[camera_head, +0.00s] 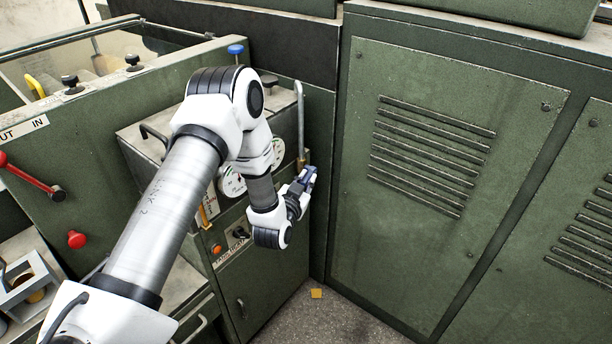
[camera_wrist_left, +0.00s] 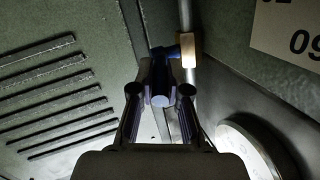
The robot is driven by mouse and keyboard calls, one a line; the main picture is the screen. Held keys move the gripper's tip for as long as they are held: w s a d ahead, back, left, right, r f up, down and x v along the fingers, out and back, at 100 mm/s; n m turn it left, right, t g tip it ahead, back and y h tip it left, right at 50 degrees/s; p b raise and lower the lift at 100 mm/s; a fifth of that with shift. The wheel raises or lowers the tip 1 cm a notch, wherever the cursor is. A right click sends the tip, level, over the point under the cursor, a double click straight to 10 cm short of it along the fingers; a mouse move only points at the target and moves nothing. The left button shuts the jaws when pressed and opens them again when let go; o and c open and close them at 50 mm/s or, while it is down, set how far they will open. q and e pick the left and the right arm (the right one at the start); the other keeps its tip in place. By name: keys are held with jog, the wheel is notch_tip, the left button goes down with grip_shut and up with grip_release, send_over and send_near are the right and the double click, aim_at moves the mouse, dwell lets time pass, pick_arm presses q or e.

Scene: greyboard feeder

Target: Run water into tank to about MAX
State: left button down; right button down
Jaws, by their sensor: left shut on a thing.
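My left gripper (camera_head: 305,180) is at the pale vertical pipe (camera_head: 300,115) beside the machine's control box. In the left wrist view its fingers (camera_wrist_left: 160,98) are shut on a blue valve lever (camera_wrist_left: 159,82). The lever joins a brass valve body (camera_wrist_left: 187,48) on the pipe; the brass also shows in the head view (camera_head: 301,163). How far the valve is turned I cannot tell. I cannot make out a water level or a MAX mark in either view. My right gripper is not in view.
Round white dials (camera_head: 232,184) sit on the control box, partly behind my arm; one is close in the left wrist view (camera_wrist_left: 245,148). A green louvred cabinet (camera_head: 350,220) stands to the right. A small yellow piece (camera_head: 316,293) lies on the floor.

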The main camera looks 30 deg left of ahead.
aim_at(312, 170)
pick_arm(q)
jog(key=r+g+p, duration=0.1)
jog(key=g+p, duration=0.1)
jog(key=p, duration=0.2)
jog(key=w+r+m+g+p, duration=0.1)
jog(key=g+p, duration=0.1)
jog(key=p, duration=0.3)
jog(key=r+g+p, duration=0.1)
jog(key=g+p, duration=0.2)
jog(key=p, duration=0.1)
jog(key=shift+w+r+m+h+p, duration=0.2)
jog(key=shift+r+m+h+p, duration=0.1)
jog(key=shift+p, duration=0.1)
jog(key=shift+w+f+g+p, duration=0.1)
jog(key=shift+g+p, duration=0.3)
jog(key=shift+p, duration=0.2)
jog(key=shift+f, duration=0.15)
jog(key=c, duration=1.2)
grip_release()
jog(key=shift+o, duration=0.2)
jog(key=v, duration=1.2)
jog(key=shift+w, duration=0.25)
jog(key=shift+d, duration=0.1)
